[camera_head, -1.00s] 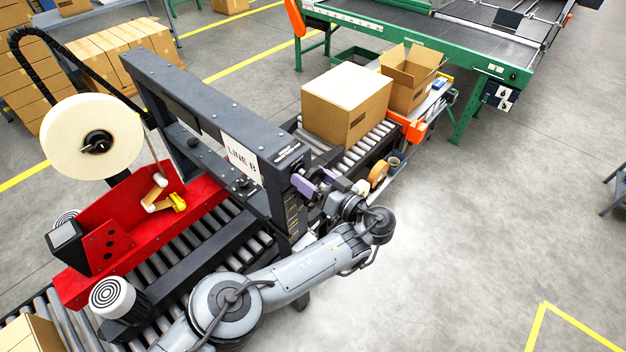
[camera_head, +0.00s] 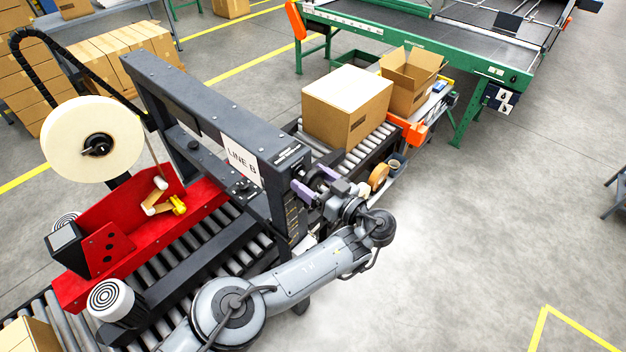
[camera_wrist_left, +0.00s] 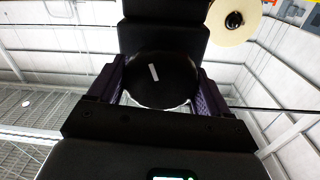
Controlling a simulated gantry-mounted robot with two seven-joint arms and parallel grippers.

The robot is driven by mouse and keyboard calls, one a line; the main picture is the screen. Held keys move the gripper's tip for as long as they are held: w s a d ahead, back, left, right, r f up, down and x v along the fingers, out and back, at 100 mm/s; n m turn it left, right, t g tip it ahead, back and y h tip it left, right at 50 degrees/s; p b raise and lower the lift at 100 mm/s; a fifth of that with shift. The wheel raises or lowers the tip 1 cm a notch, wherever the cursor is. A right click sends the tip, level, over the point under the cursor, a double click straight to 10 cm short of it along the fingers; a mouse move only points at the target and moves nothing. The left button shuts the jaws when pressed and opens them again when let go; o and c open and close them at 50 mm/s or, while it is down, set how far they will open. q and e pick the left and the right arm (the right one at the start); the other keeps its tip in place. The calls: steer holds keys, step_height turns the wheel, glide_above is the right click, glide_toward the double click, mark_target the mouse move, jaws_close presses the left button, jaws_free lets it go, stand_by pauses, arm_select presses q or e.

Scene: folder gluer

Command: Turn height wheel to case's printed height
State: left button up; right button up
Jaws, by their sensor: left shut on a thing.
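The height wheel (camera_wrist_left: 160,80) is a black round knob with a white mark, seen in the left wrist view. My left gripper (camera_head: 314,184) is at the near end of the dark LINE B crossbeam, its purple fingers shut on the wheel's two sides. In the left wrist view the fingers (camera_wrist_left: 160,92) flank the wheel. In the head view the wheel is mostly hidden by the gripper. The closed cardboard case (camera_head: 335,112) sits on the rollers beyond the beam. Its dark print is too small to read. My right gripper is not in view.
A marked strip (camera_head: 291,217) runs down the near column, unreadable here. The red tape head (camera_head: 135,230) and tape roll (camera_head: 93,138) are on the left.

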arm_select(q)
steer(key=o, duration=1)
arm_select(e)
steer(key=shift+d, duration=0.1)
arm_select(q)
steer(key=v, duration=0.5)
steer(key=shift+w+b, duration=0.1)
steer(key=shift+b, duration=0.25)
steer(key=p, duration=0.3)
glide_toward(317, 183)
steer(key=shift+w+a, duration=0.1)
steer(key=shift+a, duration=0.1)
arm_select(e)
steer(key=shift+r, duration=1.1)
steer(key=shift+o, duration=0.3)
